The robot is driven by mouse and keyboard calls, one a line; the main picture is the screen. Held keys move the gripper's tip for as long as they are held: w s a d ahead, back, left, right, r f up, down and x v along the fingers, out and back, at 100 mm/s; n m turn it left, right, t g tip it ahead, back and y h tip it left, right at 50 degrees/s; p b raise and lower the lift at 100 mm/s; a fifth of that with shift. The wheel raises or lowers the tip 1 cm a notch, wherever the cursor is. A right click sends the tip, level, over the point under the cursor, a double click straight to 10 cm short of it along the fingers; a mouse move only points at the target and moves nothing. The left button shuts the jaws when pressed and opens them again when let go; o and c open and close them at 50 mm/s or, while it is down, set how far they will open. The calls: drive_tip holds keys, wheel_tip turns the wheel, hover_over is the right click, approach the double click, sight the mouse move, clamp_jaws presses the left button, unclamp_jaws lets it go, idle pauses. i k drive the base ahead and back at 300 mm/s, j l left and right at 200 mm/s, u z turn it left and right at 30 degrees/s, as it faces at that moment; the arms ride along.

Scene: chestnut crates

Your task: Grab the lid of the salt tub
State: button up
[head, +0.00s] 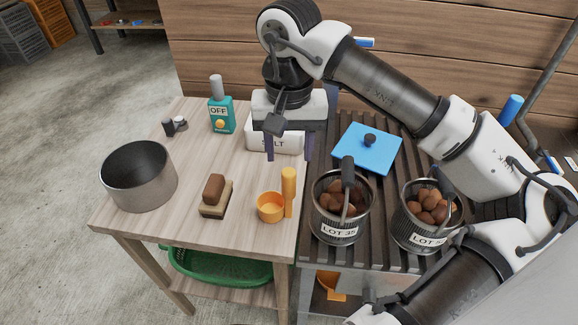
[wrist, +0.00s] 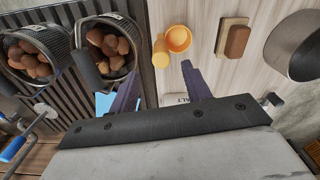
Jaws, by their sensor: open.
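The salt tub (head: 262,141) is a white box lettered SALT on the wooden table; my gripper hides its top. A flat blue lid (head: 352,154) with a dark knob (head: 369,139) lies on the dark slatted surface to the tub's right. My gripper (head: 289,152) is open, pointing down over the tub, with nothing visible between its fingers. It is left of the lid and apart from it. In the wrist view, the gripper (wrist: 159,76) hides most of the tub (wrist: 172,100) and of the lid (wrist: 103,101); only slivers show.
Two wire baskets of chestnuts (head: 336,236) (head: 408,240) stand in front of the lid. A plank wall (head: 220,55) is behind.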

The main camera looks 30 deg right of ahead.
sight(371, 149)
drive_tip(key=z, duration=1.2)
